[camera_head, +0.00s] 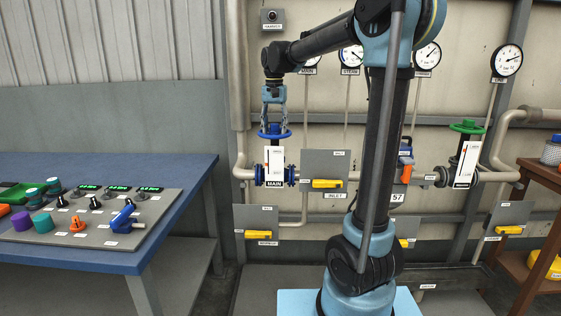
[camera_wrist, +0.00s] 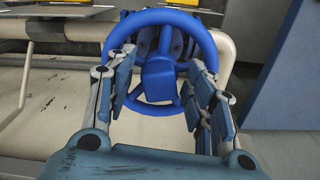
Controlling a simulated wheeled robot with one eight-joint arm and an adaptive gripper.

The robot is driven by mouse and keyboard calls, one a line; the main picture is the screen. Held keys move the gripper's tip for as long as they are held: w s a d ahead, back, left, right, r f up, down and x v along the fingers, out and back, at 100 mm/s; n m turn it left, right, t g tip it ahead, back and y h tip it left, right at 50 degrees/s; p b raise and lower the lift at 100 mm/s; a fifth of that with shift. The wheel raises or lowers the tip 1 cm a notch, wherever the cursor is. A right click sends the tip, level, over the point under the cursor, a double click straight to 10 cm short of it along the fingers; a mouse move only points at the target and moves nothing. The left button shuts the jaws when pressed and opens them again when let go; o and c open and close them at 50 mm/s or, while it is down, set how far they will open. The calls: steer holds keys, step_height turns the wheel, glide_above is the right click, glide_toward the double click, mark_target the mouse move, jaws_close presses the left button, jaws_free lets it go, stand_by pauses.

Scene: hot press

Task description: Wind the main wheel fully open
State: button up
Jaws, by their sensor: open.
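The blue main wheel (camera_head: 283,135) sits flat on top of the valve behind a plate marked MAIN (camera_head: 275,183). My gripper (camera_head: 274,121) points straight down just above this wheel. In the wrist view the wheel (camera_wrist: 158,18) fills the upper middle, with its hub and spokes visible. The fingers of my gripper (camera_wrist: 163,62) are spread apart, one on each side of the hub, overlapping the rim in the picture. Nothing is between them but the view of the wheel. I cannot tell whether the fingers touch the rim.
A green wheel (camera_head: 467,128) stands on a valve at right. Yellow handles, including one at INLET (camera_head: 327,184), sit on plates close by. Pressure gauges (camera_head: 507,60) line the wall. A blue bench (camera_head: 187,178) with a control panel (camera_head: 100,225) stands at left.

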steer(key=m, duration=0.3)
steer(key=shift+m, duration=0.4)
steer(key=m, duration=0.8)
steer(key=shift+m, duration=2.2)
steer(key=c, duration=0.9)
